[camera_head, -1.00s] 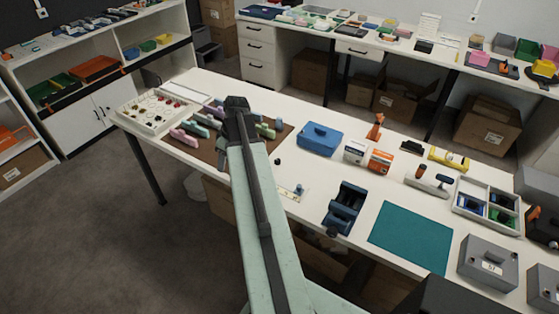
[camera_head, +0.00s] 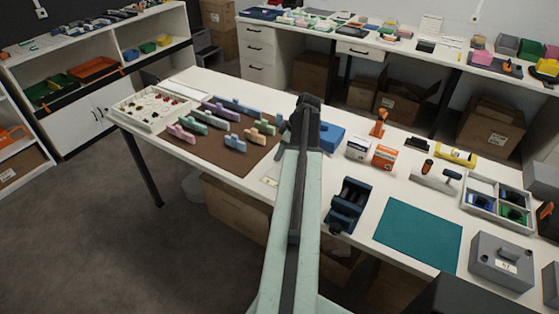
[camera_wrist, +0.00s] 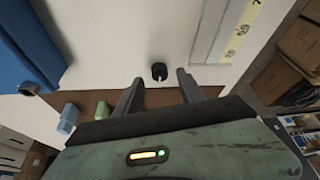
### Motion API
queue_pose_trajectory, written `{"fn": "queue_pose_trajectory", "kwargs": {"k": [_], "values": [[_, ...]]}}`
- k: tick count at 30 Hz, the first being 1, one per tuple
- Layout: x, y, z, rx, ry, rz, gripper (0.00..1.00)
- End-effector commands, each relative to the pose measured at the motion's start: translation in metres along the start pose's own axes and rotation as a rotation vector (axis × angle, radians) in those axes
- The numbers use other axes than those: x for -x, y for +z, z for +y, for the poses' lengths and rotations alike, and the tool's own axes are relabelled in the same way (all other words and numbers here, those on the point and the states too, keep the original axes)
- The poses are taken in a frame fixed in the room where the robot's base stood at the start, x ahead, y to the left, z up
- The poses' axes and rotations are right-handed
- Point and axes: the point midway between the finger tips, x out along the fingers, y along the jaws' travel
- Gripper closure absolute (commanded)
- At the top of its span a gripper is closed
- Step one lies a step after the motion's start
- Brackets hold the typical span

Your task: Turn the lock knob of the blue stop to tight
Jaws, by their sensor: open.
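The blue stop cannot be made out in either current view, so how its lock knob is set cannot be seen. In the head view, a pale ruled strip (camera_head: 270,181) shows just left of my arm, which hides the rest. In the wrist view, a grey rail (camera_wrist: 210,30) and a yellow scale strip (camera_wrist: 238,33) lie at the upper right. My gripper (camera_wrist: 159,76) is open and empty over the white table. A small black round piece (camera_wrist: 159,72) shows between its fingertips, apart from them. In the head view my gripper (camera_head: 307,103) is near the blue box.
The blue box (camera_head: 331,137) stands right behind my gripper. A brown mat (camera_head: 215,150) with several pastel blocks lies to the left. A dark blue device (camera_head: 348,205) and a bare teal mat (camera_head: 418,235) lie to the right.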

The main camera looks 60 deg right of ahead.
Motion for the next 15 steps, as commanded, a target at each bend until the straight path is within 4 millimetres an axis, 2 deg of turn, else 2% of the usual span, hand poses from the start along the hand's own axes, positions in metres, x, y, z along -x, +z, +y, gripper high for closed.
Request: {"fn": "queue_pose_trajectory", "kwargs": {"k": [1,3,11,12,15], "values": [[-0.0161,0.0028,0.0001,0.001,0.0,0.0,0.54],[-0.0221,0.0019,0.0002,0.0,0.0,0.0,0.54],[-0.0212,-0.0002,0.0002,-0.001,0.001,0.0,0.54],[-0.0211,-0.0002,0.0002,-0.001,0.001,0.0,0.59],[-0.0211,-0.0001,0.0002,-0.001,0.0,0.0,0.87]]}}
